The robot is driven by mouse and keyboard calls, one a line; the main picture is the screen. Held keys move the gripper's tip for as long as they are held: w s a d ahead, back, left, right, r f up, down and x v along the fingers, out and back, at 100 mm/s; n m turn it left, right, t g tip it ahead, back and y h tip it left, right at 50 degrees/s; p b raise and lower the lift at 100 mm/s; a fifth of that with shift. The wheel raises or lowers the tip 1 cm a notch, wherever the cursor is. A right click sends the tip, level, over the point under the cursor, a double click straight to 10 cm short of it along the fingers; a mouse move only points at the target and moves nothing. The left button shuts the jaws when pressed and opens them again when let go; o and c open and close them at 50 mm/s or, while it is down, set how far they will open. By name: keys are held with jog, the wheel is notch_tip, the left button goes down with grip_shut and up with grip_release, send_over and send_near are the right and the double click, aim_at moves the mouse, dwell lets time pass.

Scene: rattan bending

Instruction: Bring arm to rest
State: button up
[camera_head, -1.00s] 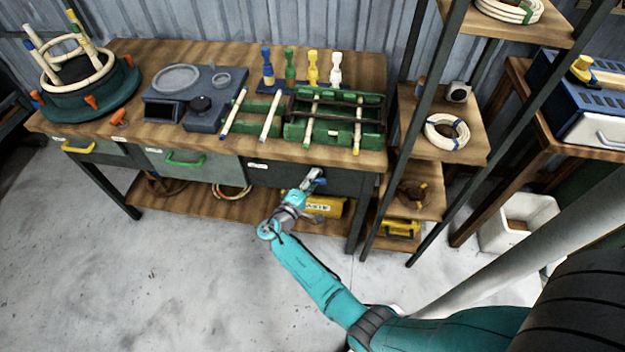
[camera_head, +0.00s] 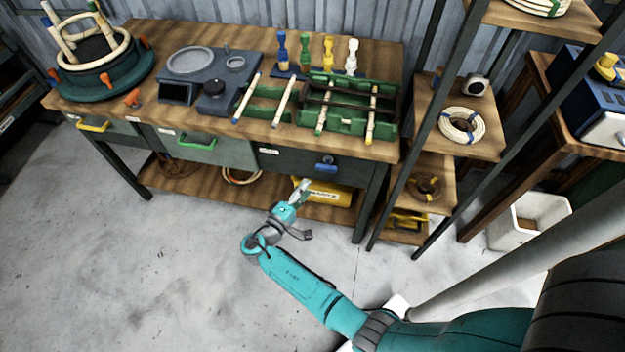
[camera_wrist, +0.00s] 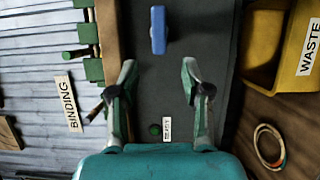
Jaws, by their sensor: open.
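My gripper (camera_head: 301,192) is open and empty, in front of the workbench (camera_head: 215,135) and below its dark right-hand drawer (camera_head: 290,161). My teal arm reaches up to it from the lower right in the head view. In the wrist view, my gripper's two fingers (camera_wrist: 160,85) stand apart, with the dark drawer front (camera_wrist: 170,70) beyond. The drawer's blue handle (camera_head: 326,165) is apart from the fingers; it also shows at the top centre of the wrist view (camera_wrist: 158,30). The drawer looks shut.
A yellow bin (camera_head: 323,192) marked WASTE sits on the bench's lower shelf, close right of my gripper. A shelf rack (camera_head: 430,180) with coils stands further right. A white bin (camera_head: 520,222) is on the floor. Open floor (camera_head: 130,270) lies to the left.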

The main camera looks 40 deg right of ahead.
jog(key=shift+s+a, duration=0.2)
jog(key=shift+a, duration=0.5)
jog(key=s+f+n+t+y, duration=0.25)
jog(key=s+f+y, duration=0.45)
jog(key=s+f, duration=0.55)
jog(key=s+a+y, duration=0.5)
jog(key=s+y, duration=0.1)
jog(key=s, duration=0.6)
jog(key=s+a+r+m+t+y, duration=0.2)
jog(key=s+a+r+t+y, duration=0.25)
jog(key=s+r, duration=0.6)
notch_tip(320, 180, up, 21)
jog(key=s+a+m+t, duration=0.2)
jog(key=m, duration=0.1)
jog(key=shift+s+f+m+t, duration=0.15)
jog(key=shift+s+m+t, duration=0.15)
jog(key=shift+m+t, duration=0.1)
